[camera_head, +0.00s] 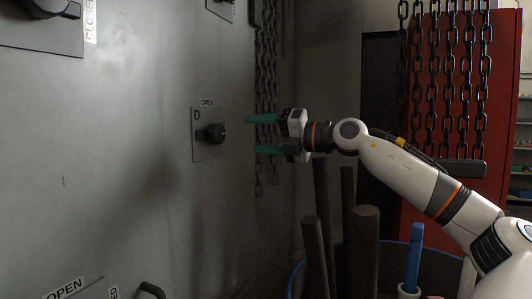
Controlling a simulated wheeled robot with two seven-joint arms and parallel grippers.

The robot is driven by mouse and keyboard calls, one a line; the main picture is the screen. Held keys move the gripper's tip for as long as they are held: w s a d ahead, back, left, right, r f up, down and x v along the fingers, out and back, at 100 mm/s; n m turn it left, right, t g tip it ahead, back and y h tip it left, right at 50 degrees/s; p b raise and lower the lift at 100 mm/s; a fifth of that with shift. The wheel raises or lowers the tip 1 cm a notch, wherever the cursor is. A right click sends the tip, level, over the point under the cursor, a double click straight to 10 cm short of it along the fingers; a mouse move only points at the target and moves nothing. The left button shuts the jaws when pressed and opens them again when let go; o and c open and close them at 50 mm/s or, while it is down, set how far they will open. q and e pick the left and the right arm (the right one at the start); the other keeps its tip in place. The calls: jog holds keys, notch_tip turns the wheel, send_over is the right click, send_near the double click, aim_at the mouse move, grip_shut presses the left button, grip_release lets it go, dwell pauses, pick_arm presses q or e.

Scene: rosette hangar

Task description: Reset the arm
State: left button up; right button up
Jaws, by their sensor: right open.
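My right arm (400,168) comes in from the right and reaches across toward the grey wall panel. My right gripper (250,134) points left with its two green fingers apart and nothing between them. Its fingertips are in front of the hanging chains in the picture and to the right of a black knob (211,134) on a grey plate (206,151) labelled "OPEN". I cannot tell the exact gap in depth, but the fingers do not appear around the knob. My left gripper is not in view.
Dark chains (267,70) hang behind the gripper, and more chains (445,80) hang before a red cabinet (505,120). Another "OPEN" plate (82,292) is at lower left.

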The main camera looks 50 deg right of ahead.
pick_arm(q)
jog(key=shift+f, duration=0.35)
pick_arm(e)
jog(key=shift+s+d, duration=0.15)
jog(key=shift+s, duration=0.35)
